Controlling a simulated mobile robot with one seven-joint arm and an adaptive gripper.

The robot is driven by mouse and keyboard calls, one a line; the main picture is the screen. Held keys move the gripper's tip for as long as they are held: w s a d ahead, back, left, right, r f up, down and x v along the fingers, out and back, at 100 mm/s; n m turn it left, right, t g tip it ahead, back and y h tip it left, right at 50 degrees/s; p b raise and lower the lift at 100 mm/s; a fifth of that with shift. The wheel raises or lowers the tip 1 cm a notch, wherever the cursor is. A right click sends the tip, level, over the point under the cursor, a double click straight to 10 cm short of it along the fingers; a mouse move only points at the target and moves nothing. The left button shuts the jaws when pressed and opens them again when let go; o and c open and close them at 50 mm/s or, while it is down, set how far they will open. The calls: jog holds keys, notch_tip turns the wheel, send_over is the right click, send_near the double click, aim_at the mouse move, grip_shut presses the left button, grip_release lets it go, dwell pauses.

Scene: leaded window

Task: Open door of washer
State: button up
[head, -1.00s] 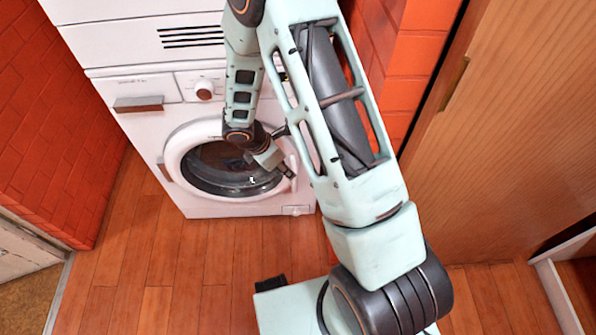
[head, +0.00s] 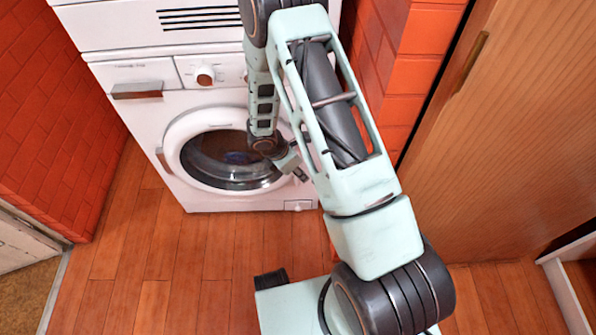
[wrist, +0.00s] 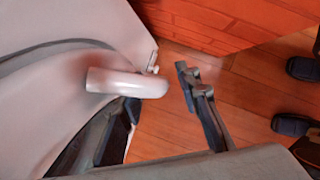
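The white washer (head: 130,115) stands against the far wall. Its round door (head: 185,130), with a white ring and dark glass, looks shut in the head view. My gripper (head: 299,173) is low in front of the door's right edge. In the wrist view a pale, rounded handle (wrist: 125,83) juts out from the washer front; in the head view my arm hides that area. My gripper (wrist: 163,118) is open, its dark fingers apart. The handle's end points toward the space between them, but I cannot tell whether it touches a finger.
Red brick walls (head: 60,110) stand on both sides of the washer. A wooden door (head: 510,150) is on the right. The wooden floor (head: 160,250) in front of the washer is clear on the left.

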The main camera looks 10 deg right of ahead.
grip_shut()
dwell(0.3)
